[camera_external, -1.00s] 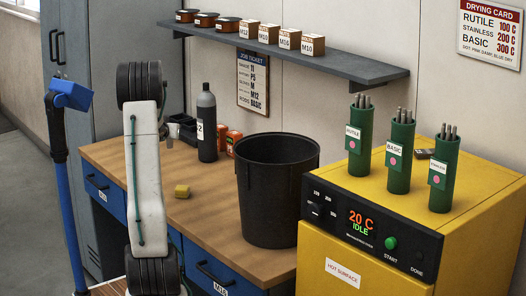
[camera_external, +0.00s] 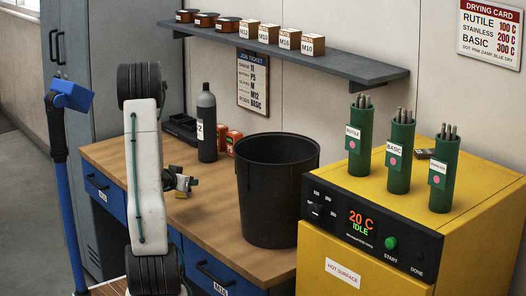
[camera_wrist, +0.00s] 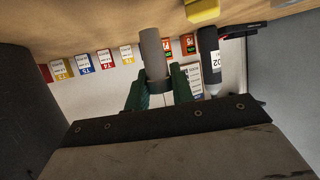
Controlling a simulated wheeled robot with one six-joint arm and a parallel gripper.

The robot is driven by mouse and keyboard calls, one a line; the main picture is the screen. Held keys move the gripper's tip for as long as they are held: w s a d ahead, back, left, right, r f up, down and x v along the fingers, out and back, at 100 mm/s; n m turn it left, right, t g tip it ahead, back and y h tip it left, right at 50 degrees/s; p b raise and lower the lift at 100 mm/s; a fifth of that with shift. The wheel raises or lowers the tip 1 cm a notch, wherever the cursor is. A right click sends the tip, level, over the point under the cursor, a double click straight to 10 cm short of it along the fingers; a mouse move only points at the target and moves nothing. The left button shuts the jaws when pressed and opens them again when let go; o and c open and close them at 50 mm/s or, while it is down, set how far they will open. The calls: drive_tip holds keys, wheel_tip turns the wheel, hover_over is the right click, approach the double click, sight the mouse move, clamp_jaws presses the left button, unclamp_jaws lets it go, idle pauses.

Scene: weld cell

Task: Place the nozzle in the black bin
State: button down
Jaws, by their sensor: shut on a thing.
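The nozzle, a plain grey cylinder (camera_wrist: 153,55), is between the green fingers of my gripper (camera_wrist: 158,85) in the wrist view. My gripper is shut on it, and the nozzle sticks out past the fingertips. In the external view my gripper (camera_external: 180,182) is low over the wooden bench, left of the black bin and partly behind my arm. The nozzle is too small to make out clearly there. The black bin (camera_external: 277,195) stands upright on the bench with its open top up; its floor is hidden.
A yellow block (camera_wrist: 203,10) is close to my gripper. A dark gas bottle (camera_external: 207,125), orange boxes (camera_external: 233,138) and a black tray (camera_external: 180,127) stand behind on the bench (camera_external: 215,215). The yellow oven (camera_external: 460,225) with green rod holders is right of the bin. A shelf (camera_external: 300,58) hangs above.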

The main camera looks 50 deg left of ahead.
drive_tip(key=w+a, duration=0.1)
drive_tip(key=w, duration=0.1)
drive_tip(key=w+a, duration=0.3)
drive_tip(key=w, duration=0.2)
drive_tip(key=shift+a+f, duration=0.2)
drive_tip(key=shift+f, duration=0.2)
drive_tip(key=shift+w+a+f, duration=0.1)
drive_tip(key=shift+w+f, duration=0.05)
drive_tip(key=shift+f, duration=1.6)
drive_tip(key=c, duration=1.2)
unclamp_jaws()
drive_tip(key=shift+f, duration=0.15)
drive_tip(key=shift+r, duration=0.2)
drive_tip(key=v, duration=1.2)
